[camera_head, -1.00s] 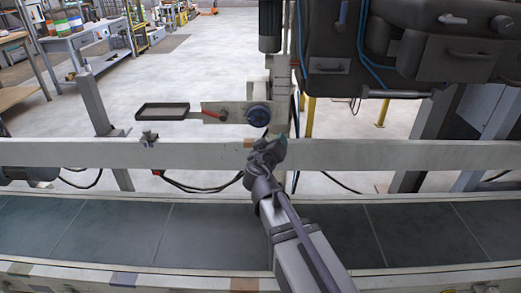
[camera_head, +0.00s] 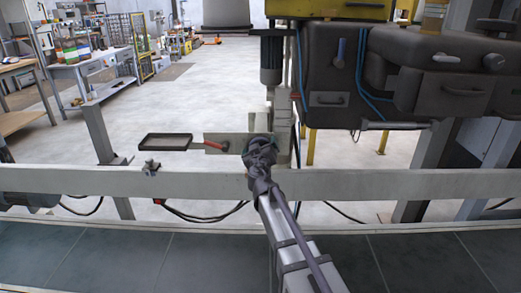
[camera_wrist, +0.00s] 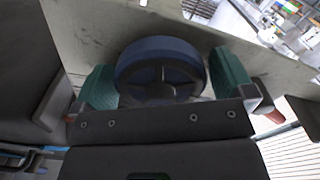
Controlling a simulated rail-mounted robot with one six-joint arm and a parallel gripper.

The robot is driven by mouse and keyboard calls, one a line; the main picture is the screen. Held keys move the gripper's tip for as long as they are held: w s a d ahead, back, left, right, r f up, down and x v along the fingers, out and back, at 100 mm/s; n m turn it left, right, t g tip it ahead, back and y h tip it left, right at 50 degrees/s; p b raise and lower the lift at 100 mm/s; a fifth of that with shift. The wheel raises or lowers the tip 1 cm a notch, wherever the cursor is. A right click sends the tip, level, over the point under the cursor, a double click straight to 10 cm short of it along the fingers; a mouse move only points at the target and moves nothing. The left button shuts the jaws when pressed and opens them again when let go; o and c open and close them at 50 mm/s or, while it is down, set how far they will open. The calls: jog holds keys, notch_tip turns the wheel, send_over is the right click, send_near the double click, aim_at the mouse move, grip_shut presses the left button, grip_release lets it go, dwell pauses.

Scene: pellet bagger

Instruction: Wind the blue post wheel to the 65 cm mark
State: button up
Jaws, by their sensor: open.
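The blue wheel (camera_wrist: 160,68) shows in the wrist view, a round dark blue rim with spokes on a grey plate. My gripper (camera_wrist: 166,85) is open, with one green-padded finger on each side of the wheel. I cannot tell whether the pads touch the rim. In the head view my gripper (camera_head: 259,150) covers the wheel, which sits on the grey post plate (camera_head: 225,143). A red-handled lever (camera_head: 215,146) is on the plate left of the wheel. No scale marks are readable in either view.
A shallow dark tray (camera_head: 165,142) sticks out left of the plate. A long grey rail (camera_head: 80,181) and a dark conveyor belt (camera_head: 110,258) run across in front. A black machine housing (camera_head: 400,75) with blue hoses hangs at the upper right.

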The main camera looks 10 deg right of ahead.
jog(key=c, duration=0.8)
jog(key=shift+o, duration=0.2)
jog(key=shift+n, duration=0.4)
jog(key=n, duration=0.4)
jog(key=shift+n, duration=0.3)
jog(key=n, duration=0.5)
jog(key=shift+r, duration=0.1)
jog(key=n, duration=0.7)
jog(key=shift+n, duration=0.3)
jog(key=n, duration=0.6)
jog(key=shift+n, duration=0.3)
